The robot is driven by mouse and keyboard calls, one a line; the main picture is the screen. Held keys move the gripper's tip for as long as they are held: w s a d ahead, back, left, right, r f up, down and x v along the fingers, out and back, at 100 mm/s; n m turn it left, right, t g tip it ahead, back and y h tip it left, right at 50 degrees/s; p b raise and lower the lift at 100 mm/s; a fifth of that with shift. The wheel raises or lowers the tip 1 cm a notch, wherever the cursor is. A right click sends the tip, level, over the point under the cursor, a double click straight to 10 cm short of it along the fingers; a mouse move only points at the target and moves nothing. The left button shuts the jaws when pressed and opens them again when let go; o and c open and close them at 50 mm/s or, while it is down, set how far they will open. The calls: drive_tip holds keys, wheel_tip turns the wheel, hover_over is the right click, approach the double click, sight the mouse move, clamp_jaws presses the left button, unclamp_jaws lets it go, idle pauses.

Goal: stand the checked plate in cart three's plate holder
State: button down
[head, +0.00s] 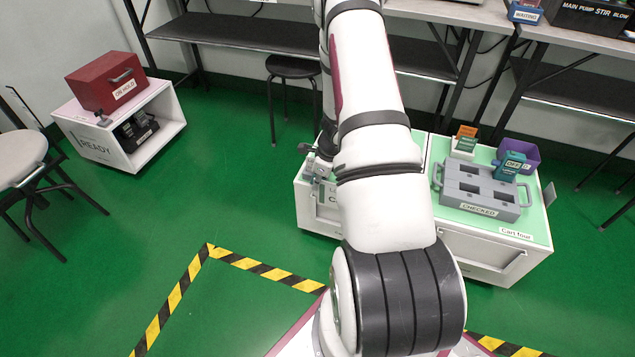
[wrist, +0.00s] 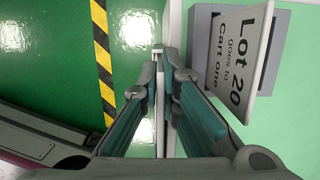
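My gripper (wrist: 166,75) has teal fingers in the wrist view. They are closed on a thin pale plate (wrist: 160,115), seen edge-on; its face and any wording are hidden. It is upright beside a white cart edge (wrist: 174,20). A plate reading "Lot 20 goes to Cart one" (wrist: 238,50) leans in a grey plate holder (wrist: 197,30) on the green top, right of my fingers.
Cart four (head: 490,250) carries a grey tray labelled "CHECKED" (head: 478,210), a purple bin (head: 530,155) and small testers. A white cart marked "READY" (head: 150,140) with a red box (head: 105,82) stands at the left. Stools, benches and striped floor tape surround open green floor.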

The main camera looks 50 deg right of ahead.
drive_tip(key=shift+f+b, duration=0.4)
drive_tip(key=shift+f, duration=0.1)
drive_tip(key=c, duration=1.7)
unclamp_jaws()
drive_tip(key=shift+r, duration=0.1)
drive_tip(key=v, duration=1.2)
drive_tip(key=shift+s, duration=0.1)
